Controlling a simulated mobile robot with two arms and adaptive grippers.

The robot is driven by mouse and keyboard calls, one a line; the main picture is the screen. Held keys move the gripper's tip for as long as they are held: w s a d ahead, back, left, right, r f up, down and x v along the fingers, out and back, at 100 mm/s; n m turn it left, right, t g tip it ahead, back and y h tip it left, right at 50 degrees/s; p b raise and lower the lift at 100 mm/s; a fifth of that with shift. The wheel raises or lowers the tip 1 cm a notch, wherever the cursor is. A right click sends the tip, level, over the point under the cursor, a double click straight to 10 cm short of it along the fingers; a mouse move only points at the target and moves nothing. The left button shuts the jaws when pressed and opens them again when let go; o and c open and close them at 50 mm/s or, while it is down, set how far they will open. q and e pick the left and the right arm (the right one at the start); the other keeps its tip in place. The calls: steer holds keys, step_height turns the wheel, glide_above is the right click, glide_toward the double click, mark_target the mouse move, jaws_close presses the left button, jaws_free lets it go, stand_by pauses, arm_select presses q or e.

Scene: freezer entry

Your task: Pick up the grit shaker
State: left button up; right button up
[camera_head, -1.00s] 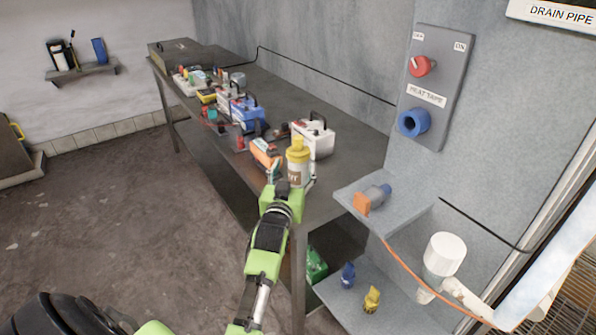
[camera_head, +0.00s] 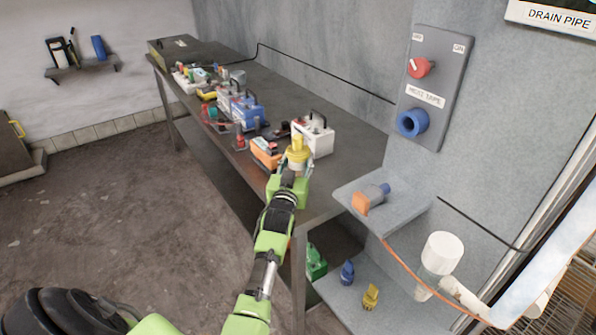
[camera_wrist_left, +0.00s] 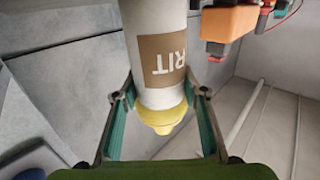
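The grit shaker (camera_head: 298,148) is a white cylinder with a yellow top, standing near the front edge of the long table. My left gripper (camera_head: 291,176) is right in front of it and hides its lower part in the head view. In the left wrist view the shaker (camera_wrist_left: 160,50) appears inverted, with its brown label and yellow cap between the two fingers of my left gripper (camera_wrist_left: 161,98). Narrow gaps show on both sides, so the fingers look open around it without clear contact. My right gripper is not in view.
A white case (camera_head: 314,133) stands close behind the shaker, and an orange item (camera_head: 265,152) lies close to its left. Several more tools fill the table (camera_head: 350,150) farther back. A small shelf (camera_head: 398,200) with an orange-and-grey connector is to the right.

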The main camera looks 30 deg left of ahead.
arm_select(q)
steer(key=shift+r, duration=0.15)
steer(key=shift+r, duration=0.1)
